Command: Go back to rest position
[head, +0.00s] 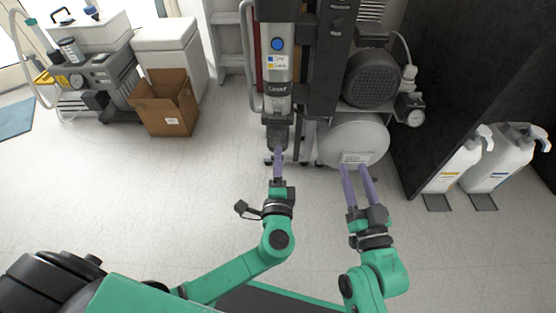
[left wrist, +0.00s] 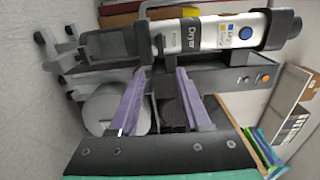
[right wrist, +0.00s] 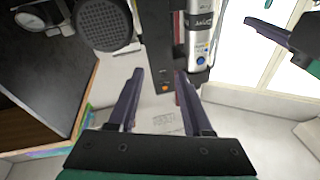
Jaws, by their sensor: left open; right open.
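My left gripper (head: 278,152) is open and empty in front of the base of the white dryer column (head: 277,75). In the head view its two fingers overlap. In the left wrist view its purple fingers (left wrist: 161,72) stand apart, with the dryer (left wrist: 205,36) beyond them. My right gripper (head: 355,168) is open and empty, its fingertips over the lower front of the round white tank (head: 352,135) in the head view. In the right wrist view its fingers (right wrist: 159,72) are apart with nothing between them. I cannot tell whether the tips touch anything.
A dark motor (head: 371,78) and a gauge (head: 409,108) sit above the tank. A dark panel (head: 460,70) and white jugs (head: 455,170) stand right. An open cardboard box (head: 165,105) and a wheeled machine (head: 88,75) stand left. Floor (head: 130,185) between is clear.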

